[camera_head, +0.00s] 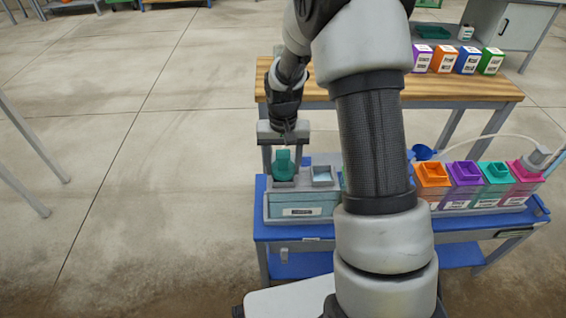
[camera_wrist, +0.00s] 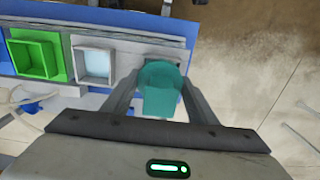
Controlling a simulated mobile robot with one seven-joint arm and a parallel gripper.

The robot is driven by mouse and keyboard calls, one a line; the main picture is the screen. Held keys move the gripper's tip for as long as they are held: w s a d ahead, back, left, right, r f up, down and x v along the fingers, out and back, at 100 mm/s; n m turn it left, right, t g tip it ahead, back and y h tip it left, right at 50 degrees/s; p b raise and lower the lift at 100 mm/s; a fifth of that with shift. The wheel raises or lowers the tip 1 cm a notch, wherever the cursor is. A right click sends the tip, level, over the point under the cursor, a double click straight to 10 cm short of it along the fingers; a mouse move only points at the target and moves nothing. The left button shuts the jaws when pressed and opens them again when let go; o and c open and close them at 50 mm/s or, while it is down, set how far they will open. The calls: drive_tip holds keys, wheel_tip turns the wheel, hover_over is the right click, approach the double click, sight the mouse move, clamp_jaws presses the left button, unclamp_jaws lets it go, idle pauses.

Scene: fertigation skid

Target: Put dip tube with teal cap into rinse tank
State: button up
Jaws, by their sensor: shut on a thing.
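The teal cap (camera_head: 283,165) of the dip tube is between the fingers of my gripper (camera_head: 285,158), which is shut on it. In the wrist view the cap (camera_wrist: 161,92) fills the space between the fingertips (camera_wrist: 160,78). The cap sits at the left opening of a pale, labelled tank (camera_head: 300,203), which appears to be the rinse tank. The tube below the cap is hidden, so I cannot tell how deep it reaches. A second square opening (camera_wrist: 95,63) with pale liquid lies beside it.
A green container (camera_wrist: 38,60) stands beside the pale openings in the wrist view. Orange (camera_head: 432,174), purple (camera_head: 464,173), teal (camera_head: 495,173) and pink containers stand right on the blue bench (camera_head: 290,232). A wooden table (camera_head: 450,90) stands behind. My arm hides the bench's middle.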

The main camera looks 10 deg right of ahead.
drive_tip(key=shift+f, duration=0.25)
drive_tip(key=o, duration=1.5)
wheel_tip(320, 180, up, 18)
drive_tip(key=p, duration=0.4)
drive_tip(key=shift+f, duration=0.25)
